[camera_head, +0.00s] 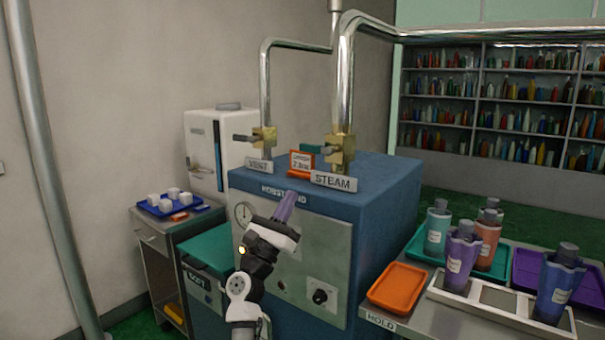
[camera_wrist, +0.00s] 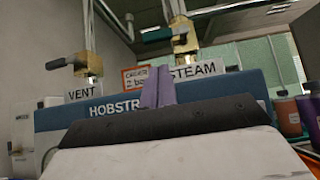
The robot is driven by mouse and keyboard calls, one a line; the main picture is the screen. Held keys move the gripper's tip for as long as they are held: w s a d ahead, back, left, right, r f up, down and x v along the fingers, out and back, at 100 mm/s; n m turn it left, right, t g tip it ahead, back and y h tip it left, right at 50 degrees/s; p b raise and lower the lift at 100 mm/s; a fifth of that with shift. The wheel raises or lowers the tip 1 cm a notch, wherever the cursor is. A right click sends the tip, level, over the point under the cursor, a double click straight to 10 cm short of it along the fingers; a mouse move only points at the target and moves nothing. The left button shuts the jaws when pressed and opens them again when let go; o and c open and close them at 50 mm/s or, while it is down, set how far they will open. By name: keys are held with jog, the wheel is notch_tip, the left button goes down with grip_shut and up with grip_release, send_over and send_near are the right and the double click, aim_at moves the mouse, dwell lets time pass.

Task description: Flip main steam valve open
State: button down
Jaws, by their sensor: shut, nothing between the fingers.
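The STEAM valve is a brass block (camera_head: 340,152) at the foot of a thick chrome pipe, behind the grey STEAM sign (camera_head: 334,181). Its teal-gripped lever (camera_head: 308,149) points left, roughly level and across the upright pipe. In the wrist view the brass block (camera_wrist: 184,36) and lever (camera_wrist: 157,34) show above and beyond my fingers. My gripper (camera_head: 285,205) has purple fingers, shut together and empty. It is in front of the blue machine's upper front edge, below and left of the STEAM valve, apart from the lever. The fingers also show in the wrist view (camera_wrist: 157,88).
A brass VENT valve (camera_head: 264,138) with a dark lever stands left on the blue machine (camera_head: 385,180). An orange-framed caution sign (camera_head: 301,162) sits between the valves. Right, a counter holds an orange tray (camera_head: 398,287) and several bottles. Left, a blue tray (camera_head: 160,211) holds white cups.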

aim_at(317, 149)
jog(key=p+x, duration=0.3)
jog(key=x, duration=0.7)
jog(key=shift+a, duration=0.1)
jog(key=shift+s, duration=0.1)
